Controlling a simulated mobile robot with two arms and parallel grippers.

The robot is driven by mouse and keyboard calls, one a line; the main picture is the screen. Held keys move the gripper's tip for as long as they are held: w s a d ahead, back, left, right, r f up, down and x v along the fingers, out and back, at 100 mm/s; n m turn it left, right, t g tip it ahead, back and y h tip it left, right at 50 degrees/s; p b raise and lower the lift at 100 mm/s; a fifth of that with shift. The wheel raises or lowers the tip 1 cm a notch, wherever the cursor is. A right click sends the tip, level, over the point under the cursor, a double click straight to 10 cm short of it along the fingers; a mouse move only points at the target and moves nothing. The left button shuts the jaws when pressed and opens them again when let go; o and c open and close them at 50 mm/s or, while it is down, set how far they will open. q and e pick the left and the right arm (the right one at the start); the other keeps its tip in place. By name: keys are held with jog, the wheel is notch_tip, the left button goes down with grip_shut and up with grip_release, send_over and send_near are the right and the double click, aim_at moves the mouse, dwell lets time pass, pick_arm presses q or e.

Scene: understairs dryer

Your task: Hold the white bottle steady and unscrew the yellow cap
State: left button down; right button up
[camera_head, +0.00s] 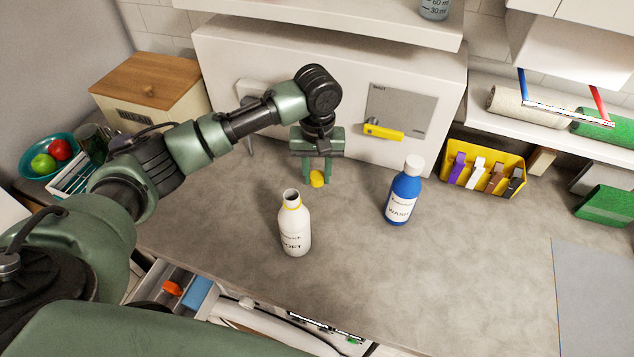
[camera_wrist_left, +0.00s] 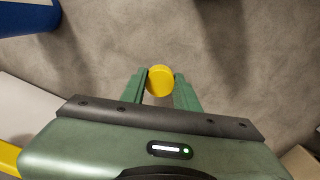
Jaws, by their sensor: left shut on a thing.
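The white bottle (camera_head: 295,228) stands upright on the grey worktop in the head view, its mouth open and uncapped, with a thin yellow ring at the neck. My left gripper (camera_head: 317,178) is behind the bottle, pointing down, shut on the yellow cap (camera_head: 317,180). The cap is apart from the bottle. In the left wrist view the yellow cap (camera_wrist_left: 159,81) sits between the two green fingers of my left gripper (camera_wrist_left: 160,85). My right gripper is in neither view, and nothing holds the bottle.
A blue bottle with a white cap (camera_head: 403,190) stands to the right of the white bottle. A yellow bin (camera_head: 484,171) holds several clips farther right. An open drawer (camera_head: 173,288) lies at the front left.

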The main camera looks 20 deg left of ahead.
aim_at(317, 194)
pick_arm(q)
jog(key=shift+f, duration=0.35)
notch_tip(317, 194, down, 4)
jog(key=shift+r+p, duration=0.25)
jog(key=shift+p, duration=0.1)
jog(key=shift+f, duration=0.15)
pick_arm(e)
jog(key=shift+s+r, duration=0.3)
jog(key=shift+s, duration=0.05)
pick_arm(q)
jog(key=shift+f, duration=0.15)
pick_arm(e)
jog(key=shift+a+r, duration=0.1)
pick_arm(q)
jog(key=c, duration=1.1)
grip_release()
jog(key=shift+o, duration=0.2)
